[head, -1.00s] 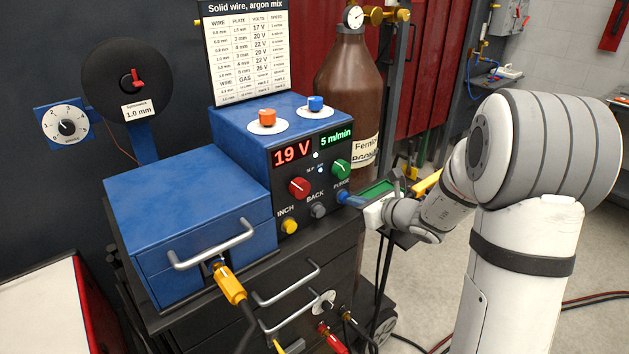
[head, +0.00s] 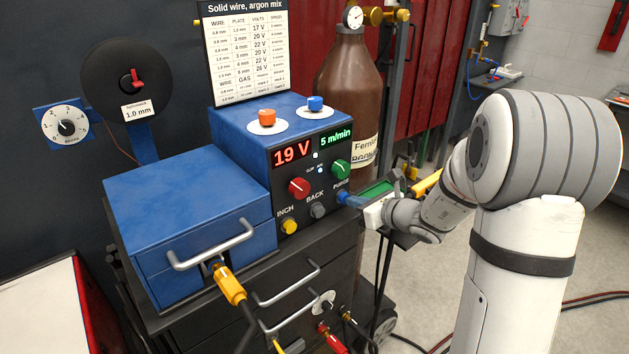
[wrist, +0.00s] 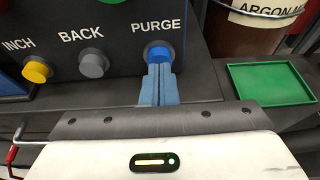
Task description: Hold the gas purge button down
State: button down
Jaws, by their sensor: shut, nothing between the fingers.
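The blue purge button (head: 342,198) is at the lower right of the welder's black front panel, under the label PURGE. In the wrist view the purge button (wrist: 158,50) shows just beyond my fingertips. My gripper (wrist: 160,68) is shut, with its blue fingers together and nothing between them. Its tips meet the lower part of the button's face in the picture and hide it. They look to be touching it; how far the button is pressed in is hard to tell. In the head view my gripper (head: 347,200) reaches the panel from the right.
The grey BACK button (wrist: 93,63) and yellow INCH button (wrist: 37,70) sit to the left of the purge button. A green tray (wrist: 270,85) lies to the right. The brown gas bottle (head: 343,90) stands behind the welder. Small indicator lamps (head: 320,169) sit between the knobs.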

jog(key=shift+w+a, duration=0.4)
jog(key=shift+w, duration=0.05)
dwell(2.8)
jog(key=s+d, duration=0.3)
jog(key=s, duration=0.1)
jog(key=shift+s+d+b, duration=0.3)
jog(key=shift+d+b, duration=0.1)
jog(key=s+a+r+n+g+p, duration=0.15)
jog(key=s+a+n+g, duration=0.25)
jog(key=s+n, duration=0.4)
jog(key=s+a+r+n+g, duration=0.2)
jog(key=s+a+n+g, duration=0.15)
jog(key=s+n, duration=0.4)
jog(key=s+d+r+n+h+p, duration=0.1)
jog(key=s+d+n+h, duration=0.8)
jog(key=s+n, duration=0.2)
jog(key=shift+s+d+r+n+g, duration=0.15)
jog(key=shift+s+r+n+g, duration=0.25)
jog(key=shift+n, duration=0.45)
